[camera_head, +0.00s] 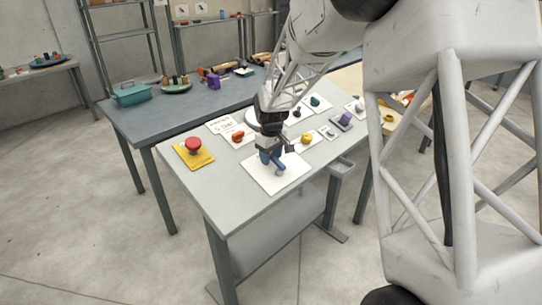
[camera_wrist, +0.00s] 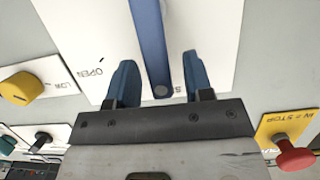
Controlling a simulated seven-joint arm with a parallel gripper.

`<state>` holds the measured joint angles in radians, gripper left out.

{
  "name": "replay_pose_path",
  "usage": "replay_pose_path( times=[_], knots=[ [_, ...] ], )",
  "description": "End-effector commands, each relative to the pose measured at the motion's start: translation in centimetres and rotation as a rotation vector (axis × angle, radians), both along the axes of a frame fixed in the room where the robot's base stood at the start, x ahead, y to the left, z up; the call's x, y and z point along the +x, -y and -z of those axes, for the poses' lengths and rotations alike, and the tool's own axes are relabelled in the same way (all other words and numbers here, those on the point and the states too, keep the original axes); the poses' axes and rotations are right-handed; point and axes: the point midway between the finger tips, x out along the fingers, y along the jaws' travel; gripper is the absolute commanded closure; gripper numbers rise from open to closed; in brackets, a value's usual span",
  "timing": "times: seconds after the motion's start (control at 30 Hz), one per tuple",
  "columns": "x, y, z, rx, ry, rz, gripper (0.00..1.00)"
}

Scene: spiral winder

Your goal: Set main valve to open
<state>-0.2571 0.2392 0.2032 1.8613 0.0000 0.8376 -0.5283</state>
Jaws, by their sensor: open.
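The main valve is a blue lever (camera_wrist: 150,40) on a white plate (camera_wrist: 90,25). In the wrist view the lever runs down from the top edge, with its end between my fingers. The plate reads "OPEN" left of the lever; a partly hidden label starting with "S" is by the lever's end. My gripper (camera_wrist: 160,80) is open, with one blue finger on each side of the lever and visible gaps. In the head view my gripper (camera_head: 268,157) is over the plate (camera_head: 262,178), and the lever (camera_head: 280,169) is partly hidden by it.
A red stop button (camera_head: 193,146) on a yellow base stands left on the grey table (camera_head: 225,190). A red-orange knob (camera_head: 238,136), a yellow knob (camera_head: 307,138) and a purple part (camera_head: 346,118) are close by. The table's front left is clear.

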Motion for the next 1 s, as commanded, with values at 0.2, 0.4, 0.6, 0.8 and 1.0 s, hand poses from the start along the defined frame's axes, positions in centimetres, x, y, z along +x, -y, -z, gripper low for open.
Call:
replay_pose_path(
  times=[0.2,0.4,0.6,0.8,1.0],
  knots=[
    [0.0,0.0,0.0,0.0,0.0,0.0,0.55],
    [0.0,0.0,-0.01,0.0,0.0,0.0,0.85],
    [-0.01,0.01,-0.01,0.0,0.0,0.0,1.0],
    [0.01,0.03,-0.01,0.001,-0.001,0.004,1.0],
    [0.16,0.2,0.01,0.009,-0.009,0.039,1.0]
  ],
)
